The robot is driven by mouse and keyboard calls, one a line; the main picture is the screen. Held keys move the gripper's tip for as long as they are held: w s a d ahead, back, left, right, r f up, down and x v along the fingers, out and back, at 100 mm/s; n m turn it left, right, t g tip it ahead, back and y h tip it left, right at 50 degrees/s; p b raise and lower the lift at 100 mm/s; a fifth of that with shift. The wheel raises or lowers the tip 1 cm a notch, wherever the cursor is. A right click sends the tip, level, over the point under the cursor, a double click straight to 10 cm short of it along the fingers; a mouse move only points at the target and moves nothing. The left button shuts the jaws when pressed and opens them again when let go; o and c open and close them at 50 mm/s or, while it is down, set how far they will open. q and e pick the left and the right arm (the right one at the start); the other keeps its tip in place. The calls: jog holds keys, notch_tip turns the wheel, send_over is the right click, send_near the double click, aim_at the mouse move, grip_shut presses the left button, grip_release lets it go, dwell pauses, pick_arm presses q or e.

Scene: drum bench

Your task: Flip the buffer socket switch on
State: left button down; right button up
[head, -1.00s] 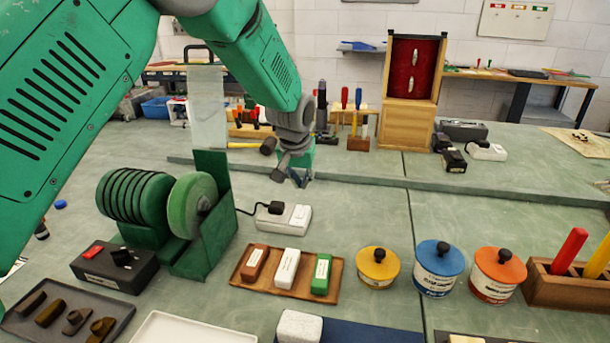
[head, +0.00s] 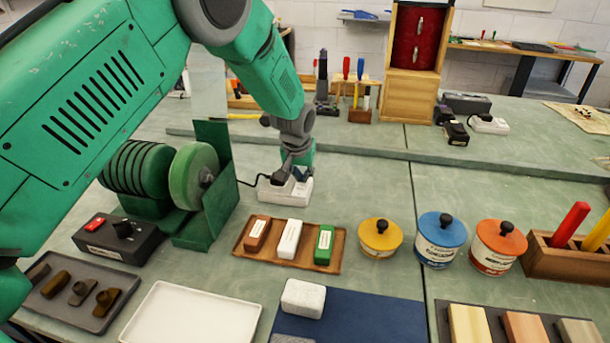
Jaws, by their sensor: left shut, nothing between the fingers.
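The buffer socket, a white block (head: 290,193) with a dark plug (head: 279,177) in its left part, sits on the green bench right of the buffer (head: 190,180). A dark cord runs from the plug towards the buffer. My left gripper (head: 301,178) is shut and empty, pointing down over the right part of the socket. Its tips are at or just above the socket's top; I cannot tell whether they touch it. The gripper hides the switch, so its position cannot be seen. My right gripper is not in view.
A wooden tray (head: 240,249) of bars lies in front of the socket. Yellow, blue (head: 441,240) and orange lidded tins stand to the right. The buffer's green guard rises close on the left. A second white socket (head: 488,124) lies farther back. Bench right of the socket is clear.

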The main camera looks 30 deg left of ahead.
pick_arm(q)
jog(key=shift+s+a+f, duration=0.1)
jog(key=shift+a, duration=0.1)
jog(key=shift+s+d, duration=0.25)
jog(key=shift+d, duration=0.25)
jog(key=shift+s+d+r+p, duration=0.25)
jog(key=shift+s+r+p, duration=0.05)
jog(key=shift+s+p, duration=0.25)
jog(key=shift+w+a+f, duration=0.1)
jog(key=shift+a, duration=0.15)
